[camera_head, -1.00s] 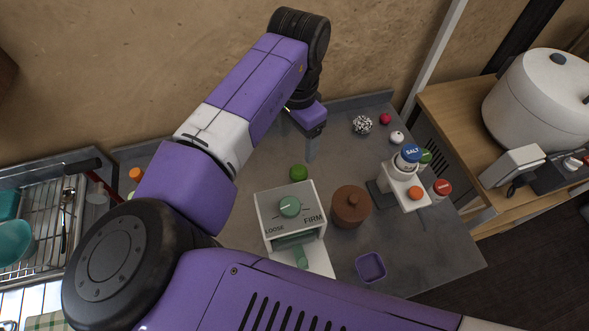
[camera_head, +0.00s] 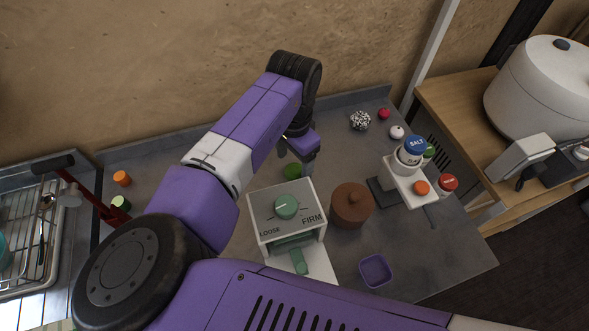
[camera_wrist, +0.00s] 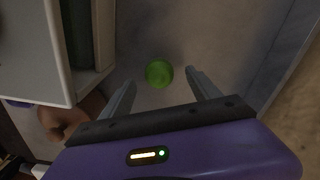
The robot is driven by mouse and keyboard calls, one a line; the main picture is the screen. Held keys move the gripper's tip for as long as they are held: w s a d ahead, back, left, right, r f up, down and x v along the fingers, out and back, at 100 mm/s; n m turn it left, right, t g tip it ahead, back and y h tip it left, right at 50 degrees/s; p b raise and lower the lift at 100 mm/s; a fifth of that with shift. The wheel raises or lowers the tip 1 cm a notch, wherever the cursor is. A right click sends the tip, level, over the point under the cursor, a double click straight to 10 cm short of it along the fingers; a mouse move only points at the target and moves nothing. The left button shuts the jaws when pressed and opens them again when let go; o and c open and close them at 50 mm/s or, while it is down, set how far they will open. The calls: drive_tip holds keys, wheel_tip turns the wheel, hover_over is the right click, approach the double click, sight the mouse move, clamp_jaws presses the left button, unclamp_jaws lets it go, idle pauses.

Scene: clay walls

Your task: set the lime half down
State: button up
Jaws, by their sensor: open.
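The lime half (camera_head: 291,171) is a small green round thing resting on the grey counter, just behind the white LOOSE/FIRM box. In the wrist view the lime half (camera_wrist: 159,73) lies between and slightly beyond the fingertips, with gaps on both sides. My gripper (camera_wrist: 160,80) is open and empty. In the head view my gripper (camera_head: 307,168) points down close beside the lime half, to its right.
The white LOOSE/FIRM box (camera_head: 265,211) with a green knob stands in front. A brown lidded pot (camera_head: 352,207), a purple dish (camera_head: 375,270) and a shaker rack (camera_head: 398,178) are to the right. A speckled ball (camera_head: 360,121) lies behind. Counter left of the lime is clear.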

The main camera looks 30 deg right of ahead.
drive_tip(key=shift+s+f, duration=0.1)
drive_tip(key=shift+f, duration=1.35)
drive_tip(key=shift+c, duration=0.4)
clamp_jaws()
